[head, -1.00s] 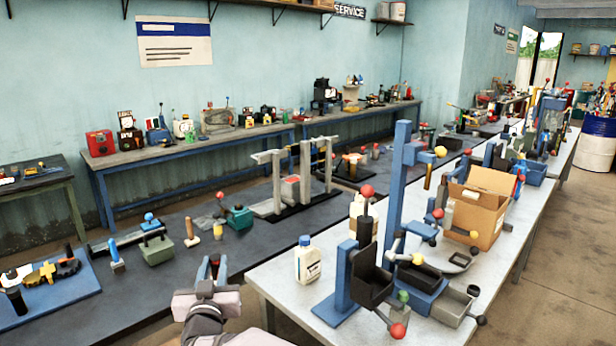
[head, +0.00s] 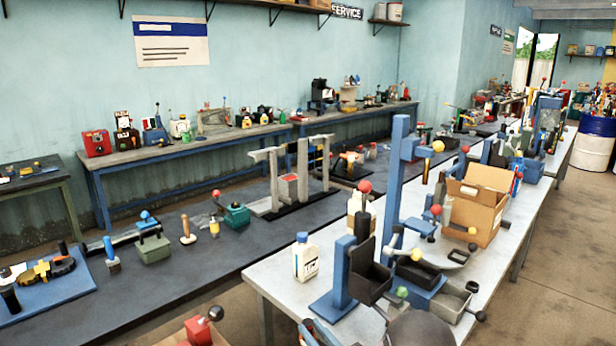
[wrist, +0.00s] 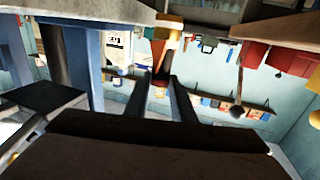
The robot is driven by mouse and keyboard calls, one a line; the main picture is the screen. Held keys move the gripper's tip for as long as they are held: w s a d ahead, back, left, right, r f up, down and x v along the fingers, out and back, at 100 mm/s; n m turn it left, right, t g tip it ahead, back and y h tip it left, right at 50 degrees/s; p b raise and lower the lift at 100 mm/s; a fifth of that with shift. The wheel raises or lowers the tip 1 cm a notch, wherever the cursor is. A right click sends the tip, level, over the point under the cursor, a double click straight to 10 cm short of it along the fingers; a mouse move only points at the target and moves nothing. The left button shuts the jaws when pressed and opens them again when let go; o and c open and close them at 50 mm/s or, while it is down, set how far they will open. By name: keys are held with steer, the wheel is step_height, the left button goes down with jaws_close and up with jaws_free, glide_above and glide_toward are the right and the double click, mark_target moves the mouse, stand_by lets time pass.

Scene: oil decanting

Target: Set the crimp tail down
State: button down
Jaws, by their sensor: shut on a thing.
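My gripper (wrist: 160,84) shows in the wrist view with two dark fingers shut on a small reddish-brown piece (wrist: 162,73). This piece seems to be the crimp tail, but its full shape is unclear. A yellow-orange part shows just beyond it, and I cannot tell whether it belongs to it. In the head view only a bit of my gripper (head: 318,334) shows at the bottom edge, in front of the pale bench (head: 278,276). What it holds is hidden there.
A white bottle (head: 305,260) stands at the bench's near left corner.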

steer(key=s+d+f+b, duration=0.1)
steer(key=s+d+f, duration=1.3)
steer(key=f, duration=0.4)
steer(key=s+d+r+p, duration=0.1)
steer(key=s+d+r, duration=0.2)
steer(key=r, duration=0.2)
steer(key=s+d+r+p, duration=0.2)
steer(key=d+r, duration=0.1)
steer(key=r, duration=0.3)
steer(key=shift+s+d+r, duration=0.15)
steer(key=shift+s+d, duration=0.05)
steer(key=shift+s, duration=0.2)
